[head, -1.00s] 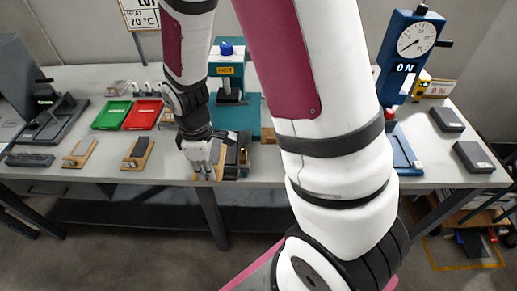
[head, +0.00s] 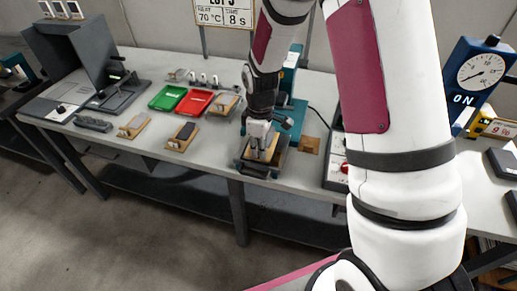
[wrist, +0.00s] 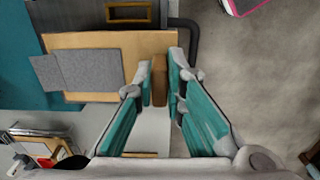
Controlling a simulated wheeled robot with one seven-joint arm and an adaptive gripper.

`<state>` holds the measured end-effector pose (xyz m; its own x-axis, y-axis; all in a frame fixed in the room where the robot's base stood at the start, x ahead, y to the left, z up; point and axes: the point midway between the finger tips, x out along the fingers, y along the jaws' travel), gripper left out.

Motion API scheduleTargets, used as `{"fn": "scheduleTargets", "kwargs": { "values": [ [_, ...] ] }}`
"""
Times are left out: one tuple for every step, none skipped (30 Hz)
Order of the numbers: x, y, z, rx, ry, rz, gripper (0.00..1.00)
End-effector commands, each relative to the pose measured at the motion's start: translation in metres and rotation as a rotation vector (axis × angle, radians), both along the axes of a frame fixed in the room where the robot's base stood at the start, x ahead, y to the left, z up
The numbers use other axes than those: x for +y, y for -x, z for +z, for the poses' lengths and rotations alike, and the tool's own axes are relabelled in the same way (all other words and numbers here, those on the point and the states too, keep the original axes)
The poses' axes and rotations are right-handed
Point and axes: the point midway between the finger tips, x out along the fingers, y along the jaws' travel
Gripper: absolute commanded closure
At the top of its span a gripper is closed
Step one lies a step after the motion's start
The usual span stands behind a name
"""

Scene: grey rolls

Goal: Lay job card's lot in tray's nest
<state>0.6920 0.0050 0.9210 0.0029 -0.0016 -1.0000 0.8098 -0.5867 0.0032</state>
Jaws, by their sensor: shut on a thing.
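The job card (head: 223,12) at the back reads HEAT 70 °C and TIME 8 s; its lot line is cut by the picture's top edge. My gripper (head: 262,156) is shut on the upright wooden tab (wrist: 159,80) of a wooden board (wrist: 140,42). The board bears a flat grey piece (wrist: 90,70). The dark tray (head: 246,168) is under my gripper at the table's front edge; part of it shows beyond the board in the wrist view (wrist: 85,14). The board hides most of the tray, and I cannot tell whether it rests in the nest.
Two other boards with grey pieces (head: 133,126) (head: 182,136) lie left, and another (head: 228,103) behind. Green (head: 167,98) and red (head: 194,103) bins stand behind them. A teal machine base (head: 294,116) is behind the tray.

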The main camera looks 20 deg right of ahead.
Motion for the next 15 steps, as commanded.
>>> {"fn": "scheduleTargets", "kwargs": {
  "values": [
    [-0.002, -0.008, -0.001, 0.000, 0.000, -0.001, 1.00],
    [-0.002, -0.013, -0.002, 0.000, 0.000, -0.001, 1.00],
    [-0.003, -0.016, -0.002, 0.000, 0.000, 0.000, 1.00],
    [-0.003, -0.019, -0.002, 0.000, 0.000, 0.000, 1.00],
    [-0.003, -0.021, -0.002, 0.000, 0.000, 0.000, 1.00],
    [-0.004, -0.022, -0.002, 0.001, 0.000, 0.000, 1.00],
    [-0.004, -0.024, -0.002, 0.001, 0.000, 0.000, 1.00],
    [-0.004, -0.026, -0.003, 0.001, 0.000, -0.001, 1.00],
    [-0.005, -0.031, -0.003, 0.000, 0.000, -0.001, 1.00],
    [-0.005, -0.034, -0.005, 0.001, -0.001, -0.001, 1.00],
    [-0.005, -0.031, -0.011, 0.005, 0.000, -0.001, 1.00],
    [-0.005, -0.030, -0.018, 0.007, 0.000, 0.000, 1.00],
    [-0.005, -0.030, -0.022, 0.005, 0.000, 0.000, 1.00],
    [-0.004, -0.030, -0.026, 0.006, -0.001, 0.000, 1.00],
    [-0.004, -0.030, -0.030, 0.004, 0.000, 0.000, 1.00]
  ]
}}
